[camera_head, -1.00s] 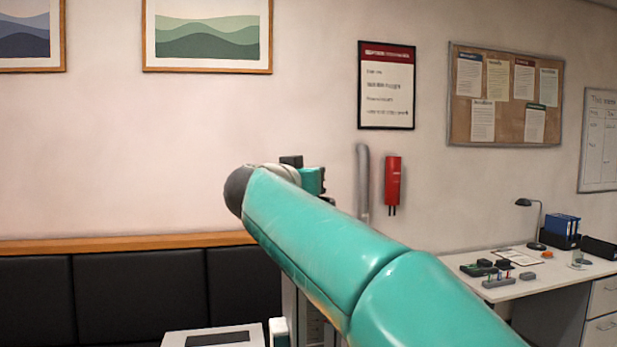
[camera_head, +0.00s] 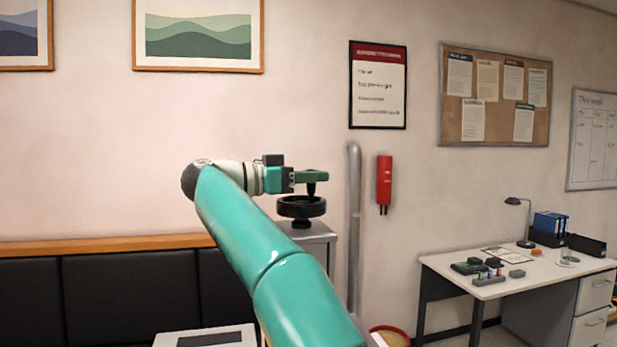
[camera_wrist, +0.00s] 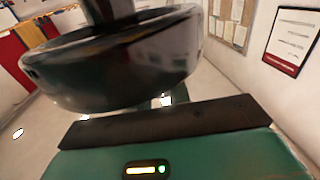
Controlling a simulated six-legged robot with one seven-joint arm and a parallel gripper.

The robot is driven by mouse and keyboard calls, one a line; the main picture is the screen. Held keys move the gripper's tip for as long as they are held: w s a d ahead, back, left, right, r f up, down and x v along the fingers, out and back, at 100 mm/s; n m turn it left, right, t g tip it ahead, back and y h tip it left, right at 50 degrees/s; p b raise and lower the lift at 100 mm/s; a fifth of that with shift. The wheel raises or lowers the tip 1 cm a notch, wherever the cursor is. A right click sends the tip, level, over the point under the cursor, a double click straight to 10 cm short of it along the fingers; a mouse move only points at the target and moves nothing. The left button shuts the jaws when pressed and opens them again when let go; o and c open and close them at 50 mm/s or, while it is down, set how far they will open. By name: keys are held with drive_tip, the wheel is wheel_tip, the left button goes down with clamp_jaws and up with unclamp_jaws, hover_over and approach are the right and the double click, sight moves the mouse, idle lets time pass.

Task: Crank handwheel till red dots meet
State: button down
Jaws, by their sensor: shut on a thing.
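The black handwheel (camera_head: 301,207) lies flat on top of a grey column (camera_head: 320,236) near the middle of the head view. Its dark crank handle (camera_head: 311,189) stands up from the rim. My gripper (camera_head: 312,177) is above the wheel, shut on this handle. In the wrist view the glossy black wheel (camera_wrist: 110,72) fills the upper left, close to the green gripper body (camera_wrist: 160,155). The fingertips and their contact are not clear there. No red dots show in either view.
A grey vertical pipe (camera_head: 353,230) and a red wall device (camera_head: 384,182) are right of the wheel. A white machine top (camera_head: 206,338) is at the bottom. A white desk (camera_head: 445,269) with small items stands at the right. Black padded seating (camera_head: 130,295) lines the left wall.

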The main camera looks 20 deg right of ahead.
drive_tip(key=shift+s+d+f+m+g, duration=0.1)
drive_tip(key=shift+m+g, duration=0.3)
drive_tip(key=shift+g, duration=0.25)
drive_tip(key=shift+s+m+g, duration=0.1)
drive_tip(key=shift+m+g, duration=0.3)
drive_tip(key=shift+g, duration=0.25)
drive_tip(key=shift+d+m+g, duration=0.1)
drive_tip(key=shift+m+g, duration=0.2)
drive_tip(key=shift+g, duration=0.1)
drive_tip(key=c, duration=1.4)
unclamp_jaws()
drive_tip(key=shift+s, duration=0.1)
drive_tip(key=shift+o, duration=0.2)
drive_tip(key=shift+n+t, duration=0.4)
drive_tip(key=shift+t, duration=0.2)
